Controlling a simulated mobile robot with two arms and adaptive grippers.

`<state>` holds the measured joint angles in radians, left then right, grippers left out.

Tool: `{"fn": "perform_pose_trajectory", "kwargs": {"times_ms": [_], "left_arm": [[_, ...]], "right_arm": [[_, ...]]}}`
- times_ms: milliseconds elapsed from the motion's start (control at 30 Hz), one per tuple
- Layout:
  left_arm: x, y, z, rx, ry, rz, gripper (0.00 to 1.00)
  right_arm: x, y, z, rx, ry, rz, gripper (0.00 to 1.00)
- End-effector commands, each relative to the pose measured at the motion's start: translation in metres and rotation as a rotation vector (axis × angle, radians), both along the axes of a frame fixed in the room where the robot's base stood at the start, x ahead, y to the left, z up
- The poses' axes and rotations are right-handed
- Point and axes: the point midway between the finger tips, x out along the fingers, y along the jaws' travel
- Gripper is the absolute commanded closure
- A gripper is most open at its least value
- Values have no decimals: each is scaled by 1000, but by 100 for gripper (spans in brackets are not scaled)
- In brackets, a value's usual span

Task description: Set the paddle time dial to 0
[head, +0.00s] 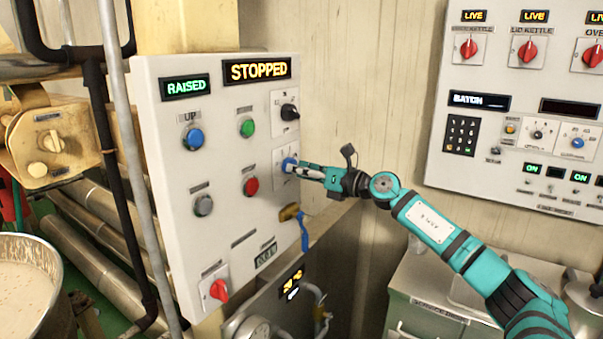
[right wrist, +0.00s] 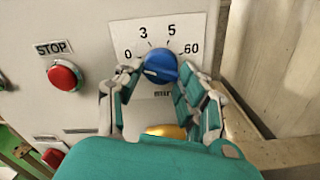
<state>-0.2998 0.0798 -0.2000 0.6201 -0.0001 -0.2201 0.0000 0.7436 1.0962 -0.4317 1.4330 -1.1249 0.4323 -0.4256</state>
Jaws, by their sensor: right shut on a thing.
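The paddle time dial (right wrist: 160,64) is a blue knob on a white plate marked 0, 3, 5 and 60, seen in the right wrist view. In the head view, the dial (head: 288,163) is a small blue knob on the right side of the control panel, partly hidden by my fingers. My right gripper (head: 297,168) is shut on the dial, with one finger on each side of it in the right wrist view (right wrist: 158,78). I cannot tell which mark the knob points to. The label below it is partly covered. My left gripper is not in view.
The control panel (head: 225,215) carries a black selector (head: 289,112) above the dial and a red stop button (head: 251,186) to its left. A brass valve with a blue handle (head: 303,231) sits just below. A second panel (head: 480,100) hangs at the right.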

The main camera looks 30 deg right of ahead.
Motion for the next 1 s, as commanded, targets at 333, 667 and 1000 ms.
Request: {"fn": "perform_pose_trajectory", "kwargs": {"times_ms": [333,667,1000], "left_arm": [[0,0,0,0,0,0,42],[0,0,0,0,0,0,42],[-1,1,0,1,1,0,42]], "right_arm": [[0,1,-4,-8,7,4,94],[0,0,-2,-5,3,2,38],[-14,-7,-3,-5,4,-1,38]]}}
